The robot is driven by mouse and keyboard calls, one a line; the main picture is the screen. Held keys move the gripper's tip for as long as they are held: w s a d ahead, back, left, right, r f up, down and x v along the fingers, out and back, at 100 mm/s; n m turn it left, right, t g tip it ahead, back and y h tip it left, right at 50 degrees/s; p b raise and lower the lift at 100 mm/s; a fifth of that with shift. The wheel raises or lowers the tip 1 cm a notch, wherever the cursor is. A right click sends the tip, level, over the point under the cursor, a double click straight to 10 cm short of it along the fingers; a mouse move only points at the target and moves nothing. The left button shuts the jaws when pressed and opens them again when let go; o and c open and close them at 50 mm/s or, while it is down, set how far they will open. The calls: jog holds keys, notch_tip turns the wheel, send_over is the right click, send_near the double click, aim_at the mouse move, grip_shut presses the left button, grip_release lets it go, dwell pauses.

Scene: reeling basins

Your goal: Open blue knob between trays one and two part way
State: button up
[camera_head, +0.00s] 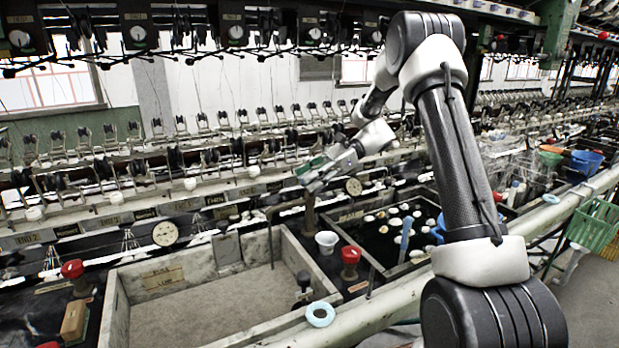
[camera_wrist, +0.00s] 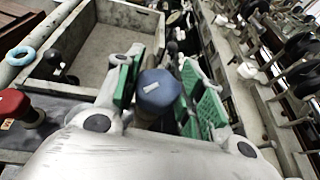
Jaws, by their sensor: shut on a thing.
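The blue knob (camera_wrist: 157,92) has a rounded top with a small pale mark. In the wrist view it sits between the green pads of my gripper (camera_wrist: 160,80), which is shut on it. In the head view my gripper (camera_head: 318,176) is above a brown upright post (camera_head: 310,214), between the pale stone basin and the dark basin. The knob cannot be made out there, hidden by the fingers. The pale basin (camera_head: 290,250) looks empty of cocoons; the dark basin (camera_head: 372,262) holds several white cocoons.
A red knob (camera_head: 350,258) and a white cup (camera_head: 327,240) stand close below my gripper. Another red knob (camera_head: 72,268) is at the left. A light-blue ring (camera_head: 320,314) lies on the front edge. Reeling machinery (camera_head: 150,170) runs along behind.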

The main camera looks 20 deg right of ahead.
jog(key=o, duration=1)
jog(key=v, duration=1.2)
